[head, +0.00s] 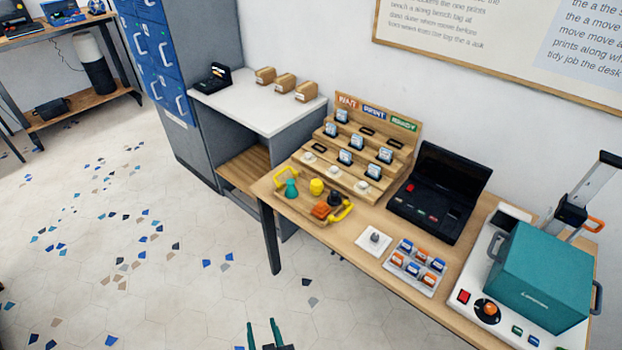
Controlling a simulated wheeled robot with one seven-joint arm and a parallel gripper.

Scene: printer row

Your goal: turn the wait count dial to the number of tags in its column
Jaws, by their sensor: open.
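A stepped wooden rack (400,102) stands on the long bench, with WAIT, PRINT and READY labels along its back. The WAIT label (347,101) is the leftmost, in red. Below it, two white-and-blue tags (342,115) stand on the upper steps, with an empty dark slot (318,147) under them. A small white round piece (308,157) at the foot of that column appears to be the wait count dial. Its number is too small to read. My gripper (262,323) is open and empty at the bottom edge, over the floor, well apart from the rack.
The bench (340,245) also carries a tray (290,203) of coloured pieces, a white plate with a grey knob (374,239), a tag tray (421,287), an open black case (440,190) and a teal press (540,280). A bench leg (270,240) stands at its left. Floor in front is clear.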

